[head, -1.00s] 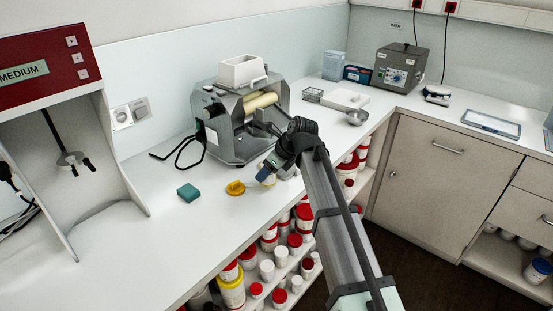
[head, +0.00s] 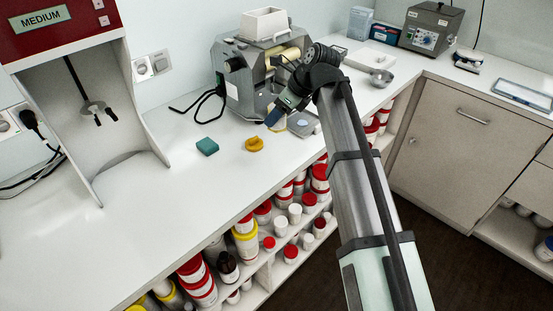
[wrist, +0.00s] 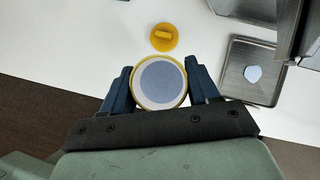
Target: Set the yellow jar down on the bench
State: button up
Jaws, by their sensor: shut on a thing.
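The yellow jar (wrist: 162,82) shows from above in the wrist view, as an open round top with a yellow rim, a pale inner ring and a grey-blue middle. My gripper (wrist: 162,88) is shut on it, with one dark blue finger on each side. In the head view my gripper (head: 275,118) is over the white bench (head: 150,215), in front of the mill. The jar is mostly hidden there, and I cannot tell whether its base touches the bench. A yellow lid-like piece with a raised grip (head: 254,144) lies on the bench beside it; it also shows in the wrist view (wrist: 164,37).
A grey roller mill (head: 245,85) stands behind my gripper. A metal tray with a pale piece (wrist: 252,72) lies to the jar's right. A teal block (head: 207,147) lies left of the yellow lid. The bench's front left is clear; shelves of jars lie below its edge.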

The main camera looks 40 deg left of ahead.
jog(key=shift+s+d+f+n+g+h, duration=0.2)
jog(key=shift+s+d+n+g, duration=0.15)
jog(key=shift+s+n, duration=0.2)
jog(key=shift+s+d+f+n+g+h, duration=0.1)
jog(key=shift+s+d+n+g+h, duration=0.25)
jog(key=shift+n, duration=0.3)
jog(key=shift+f, duration=4.9)
jog(key=shift+f, duration=0.1)
jog(key=o, duration=1.1)
jog(key=shift+c, duration=0.2)
jog(key=v, duration=1.2)
jog(key=shift+d, duration=0.15)
jog(key=shift+s, duration=0.1)
